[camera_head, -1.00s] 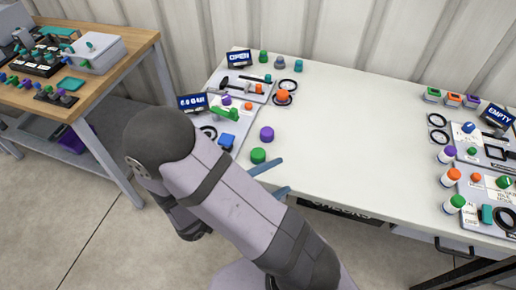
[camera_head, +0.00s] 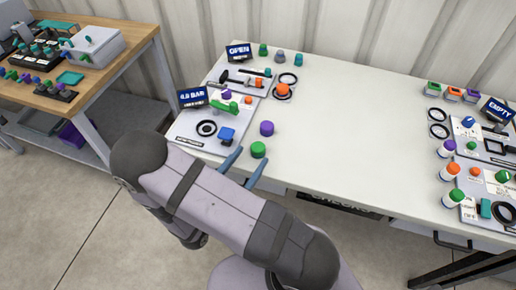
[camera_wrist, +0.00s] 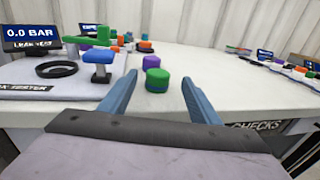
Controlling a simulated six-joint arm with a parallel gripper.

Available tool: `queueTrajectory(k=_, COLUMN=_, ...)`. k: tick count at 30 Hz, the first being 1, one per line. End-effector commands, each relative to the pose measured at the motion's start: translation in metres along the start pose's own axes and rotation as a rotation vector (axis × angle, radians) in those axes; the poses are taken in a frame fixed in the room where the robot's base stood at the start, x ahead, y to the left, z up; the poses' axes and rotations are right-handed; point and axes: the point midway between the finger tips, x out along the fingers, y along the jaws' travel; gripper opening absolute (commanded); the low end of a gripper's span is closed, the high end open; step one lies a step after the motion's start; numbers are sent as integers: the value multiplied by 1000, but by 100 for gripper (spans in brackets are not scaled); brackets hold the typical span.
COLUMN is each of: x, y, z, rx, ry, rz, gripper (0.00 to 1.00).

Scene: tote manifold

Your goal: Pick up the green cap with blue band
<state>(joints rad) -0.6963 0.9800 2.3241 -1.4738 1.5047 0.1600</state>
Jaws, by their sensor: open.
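A green cap (camera_head: 258,150) stands on the white table near its front edge. Another green cap (camera_head: 263,50) stands at the back of the table.
A purple cap (camera_head: 267,128) stands just behind the near green cap. To the left is a tester panel with a blue-topped knob (camera_head: 227,134) and a "0.0 BAR" display (camera_head: 192,97). The middle of the table is clear. Several coloured caps and bottles stand at the right.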

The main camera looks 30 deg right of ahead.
Motion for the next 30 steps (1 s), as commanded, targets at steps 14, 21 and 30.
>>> queueTrajectory(k=14, x=23, y=0, z=2, rx=0, ry=0, rz=-6, gripper=57)
queueTrajectory(k=21, x=50, y=1, z=1, rx=1, ry=1, rz=-5, gripper=57)
queueTrajectory(k=30, x=60, y=2, z=0, rx=2, ry=0, rz=-1, gripper=57)
